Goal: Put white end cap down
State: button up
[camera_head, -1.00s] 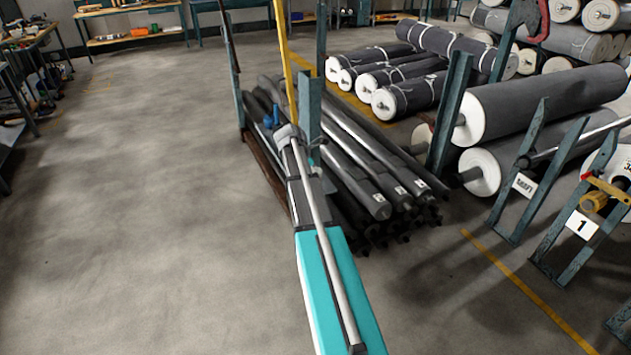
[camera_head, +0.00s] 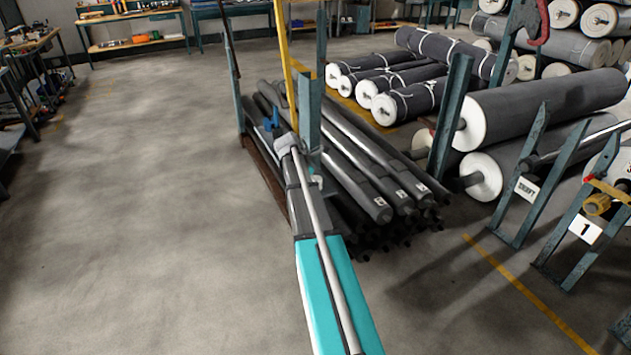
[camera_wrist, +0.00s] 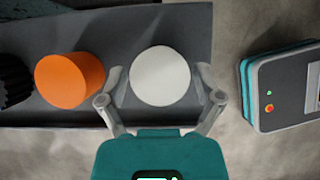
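The white end cap (camera_wrist: 160,76) shows in the wrist view as a round pale disc over the dark grey tray (camera_wrist: 110,22). It appears to rest on the tray floor, near the tray's right end. My gripper (camera_wrist: 160,84) straddles it with one finger on each side. A narrow gap seems to show between each fingertip and the cap, so the fingers look open around it. The cap's underside is hidden. In the head view neither the cap nor my fingers can be made out.
An orange cylinder (camera_wrist: 70,80) stands just left of the white cap, with a black ribbed piece (camera_wrist: 12,80) at the left edge. In the head view, a rack of dark poles (camera_head: 370,200) and large grey rolls (camera_head: 545,105) stand to the right. Open concrete floor lies left.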

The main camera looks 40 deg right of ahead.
jog(key=shift+r, duration=0.1)
dwell(0.5)
jog(key=p+v, duration=0.3)
jog(key=shift+a+r+p, duration=0.1)
jog(key=shift+r+p, duration=0.25)
jog(key=shift+r, duration=0.05)
jog(key=p+v, duration=0.7)
jog(key=v, duration=0.1)
jog(key=shift+a+r, duration=0.1)
dwell(0.7)
jog(key=s+a+m+y, duration=0.2)
jog(key=s+a+m, duration=0.3)
jog(key=a, duration=0.7)
jog(key=s+a+f+m+t+y, duration=0.1)
jog(key=s+a+m, duration=0.4)
jog(key=a, duration=0.7)
jog(key=s+a+f+m+y, duration=0.1)
jog(key=s+a+m, duration=0.4)
jog(key=a, duration=0.8)
jog(key=shift+s+f+y, duration=0.15)
jog(key=shift+s+y, duration=0.65)
jog(key=shift+s, duration=0.7)
